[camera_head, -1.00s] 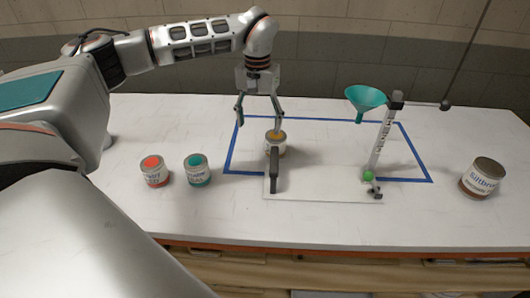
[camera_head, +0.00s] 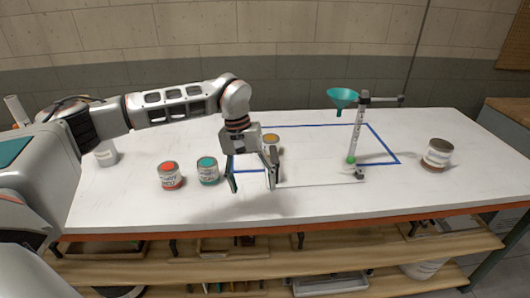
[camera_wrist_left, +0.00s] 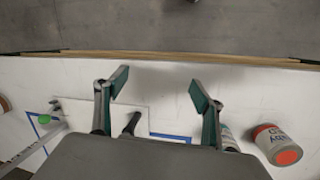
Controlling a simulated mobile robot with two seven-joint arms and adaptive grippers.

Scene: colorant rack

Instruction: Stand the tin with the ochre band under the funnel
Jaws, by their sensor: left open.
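The tin with the ochre band (camera_head: 271,143) stands upright inside the blue tape outline, well left of the funnel. Its ochre top shows; its lower part is hidden behind my gripper. The teal funnel (camera_head: 342,97) hangs from an upright stand (camera_head: 359,130) with a green knob. My left gripper (camera_head: 253,187) is open and empty, fingers down, in front of the ochre tin and apart from it. In the left wrist view its open fingers (camera_wrist_left: 160,88) have only bare tabletop between their tips. The ochre tin cannot be made out there. My right gripper is not in view.
A red tin (camera_head: 170,176) and a teal tin (camera_head: 208,171) stand left of my gripper. A larger brown-banded tin (camera_head: 437,154) stands at the right. A dark upright post (camera_wrist_left: 132,123) stands on the pale board. The table front is clear.

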